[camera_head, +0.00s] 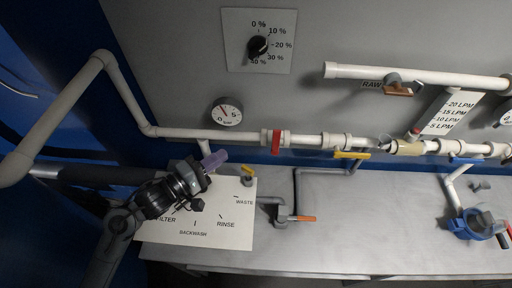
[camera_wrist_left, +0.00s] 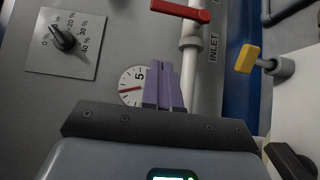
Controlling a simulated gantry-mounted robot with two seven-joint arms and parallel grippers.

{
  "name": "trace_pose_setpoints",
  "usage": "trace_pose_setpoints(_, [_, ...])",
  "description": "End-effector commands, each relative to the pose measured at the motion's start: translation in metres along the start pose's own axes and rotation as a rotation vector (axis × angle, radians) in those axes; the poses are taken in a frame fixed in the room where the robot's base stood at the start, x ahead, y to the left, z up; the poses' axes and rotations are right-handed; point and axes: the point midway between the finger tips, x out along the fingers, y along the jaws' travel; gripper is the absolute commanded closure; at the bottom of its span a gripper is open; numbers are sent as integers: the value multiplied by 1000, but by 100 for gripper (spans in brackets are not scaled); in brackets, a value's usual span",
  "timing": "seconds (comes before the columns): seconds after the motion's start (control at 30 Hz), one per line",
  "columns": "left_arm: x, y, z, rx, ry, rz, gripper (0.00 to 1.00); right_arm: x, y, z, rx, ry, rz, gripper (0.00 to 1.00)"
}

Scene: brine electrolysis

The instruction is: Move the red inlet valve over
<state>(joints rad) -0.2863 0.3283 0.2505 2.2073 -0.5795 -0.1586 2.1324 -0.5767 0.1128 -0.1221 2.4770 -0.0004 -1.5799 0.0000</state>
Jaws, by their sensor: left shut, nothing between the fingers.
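The red inlet valve handle (camera_head: 276,142) sits on the white horizontal pipe, near the middle of the head view. It points down, across the pipe. In the left wrist view the red handle (camera_wrist_left: 181,10) shows at the top edge, crosswise to the pipe marked INLET (camera_wrist_left: 213,47). My left gripper (camera_head: 222,155), with purple fingers, is to the left of the valve and a little lower, apart from it. Its fingers are shut and empty, and show in the left wrist view (camera_wrist_left: 163,83) in front of the pressure gauge (camera_wrist_left: 132,86). My right gripper is out of view.
The gauge (camera_head: 226,112) and a black percent dial (camera_head: 258,46) are on the grey wall. A yellow handle (camera_head: 352,155) is to the right on the lower piping. A selector plate (camera_head: 240,235) lies on the bench, partly behind my left arm. Bare bench (camera_head: 380,220) shows in the middle right.

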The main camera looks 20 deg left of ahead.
Motion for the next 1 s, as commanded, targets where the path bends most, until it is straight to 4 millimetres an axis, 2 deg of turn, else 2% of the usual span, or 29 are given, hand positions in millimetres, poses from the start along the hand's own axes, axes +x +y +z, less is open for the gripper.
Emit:
trace_pose_setpoints(0.03, [2,-7,-2,8,0,7,100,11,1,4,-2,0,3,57])
trace_pose_setpoints(0.1, [4,-7,-2,14,-1,14,100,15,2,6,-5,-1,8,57])
trace_pose_setpoints(0.37, [21,-4,-3,16,-1,22,100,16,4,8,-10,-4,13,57])
trace_pose_setpoints(0.87, [108,-3,-3,17,-1,21,100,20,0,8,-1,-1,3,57])
trace_pose_setpoints(1.0, [120,-4,13,16,-1,20,100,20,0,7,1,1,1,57])
